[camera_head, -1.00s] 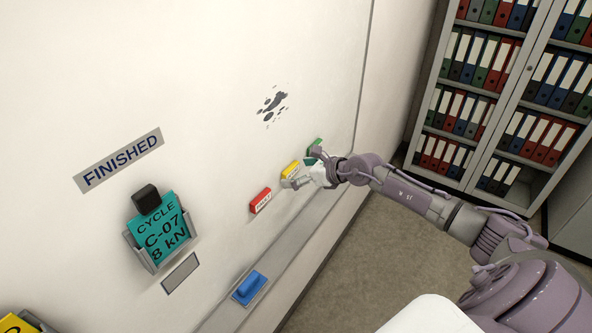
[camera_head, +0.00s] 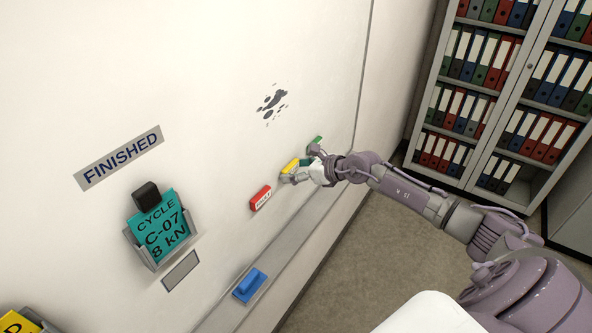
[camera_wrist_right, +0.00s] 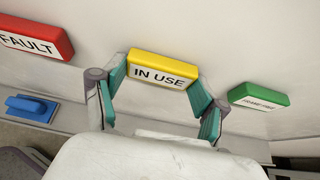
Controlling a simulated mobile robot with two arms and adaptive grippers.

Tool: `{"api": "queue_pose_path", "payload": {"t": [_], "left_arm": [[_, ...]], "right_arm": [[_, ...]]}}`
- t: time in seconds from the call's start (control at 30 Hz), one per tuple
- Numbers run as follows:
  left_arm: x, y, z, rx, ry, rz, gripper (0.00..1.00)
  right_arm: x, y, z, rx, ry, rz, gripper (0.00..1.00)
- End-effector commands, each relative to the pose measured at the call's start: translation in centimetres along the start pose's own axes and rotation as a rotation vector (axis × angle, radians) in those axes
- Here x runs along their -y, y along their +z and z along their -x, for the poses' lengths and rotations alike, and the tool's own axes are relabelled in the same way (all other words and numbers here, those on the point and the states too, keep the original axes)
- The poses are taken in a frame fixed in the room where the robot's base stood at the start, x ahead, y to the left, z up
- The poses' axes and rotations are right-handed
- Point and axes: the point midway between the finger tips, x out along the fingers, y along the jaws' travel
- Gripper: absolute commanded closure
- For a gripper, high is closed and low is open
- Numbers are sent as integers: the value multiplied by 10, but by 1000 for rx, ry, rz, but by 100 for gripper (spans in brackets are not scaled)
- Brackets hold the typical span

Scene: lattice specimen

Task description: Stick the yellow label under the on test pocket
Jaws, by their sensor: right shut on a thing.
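The yellow label (camera_head: 290,166), which reads IN USE, is on the whiteboard between a red and a green label. It also shows in the right wrist view (camera_wrist_right: 160,70). My right gripper (camera_head: 302,165) is at the board, with its teal-padded fingers on either side of the yellow label and shut on its two ends. The label appears still against the board. No pocket marked on test can be read in view. A yellow card (camera_head: 14,322) in a holder is cut off at the lower left. My left gripper is not in view.
The red FAULT label (camera_head: 260,199) and green label (camera_wrist_right: 259,95) flank the yellow one. A blue eraser (camera_head: 249,286) sits on the lower ledge. A pocket with a teal card (camera_head: 160,231) hangs under the FINISHED sign (camera_head: 119,159), with a grey-framed strip (camera_head: 181,271) below it.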

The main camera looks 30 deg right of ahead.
Motion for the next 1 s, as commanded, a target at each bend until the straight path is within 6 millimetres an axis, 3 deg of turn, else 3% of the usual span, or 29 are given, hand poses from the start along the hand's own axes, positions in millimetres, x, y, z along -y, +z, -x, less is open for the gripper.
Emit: {"api": "queue_pose_path", "payload": {"t": [1.0], "left_arm": [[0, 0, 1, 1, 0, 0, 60]], "right_arm": [[0, -4, 7, 0, 0, 0, 59]]}}
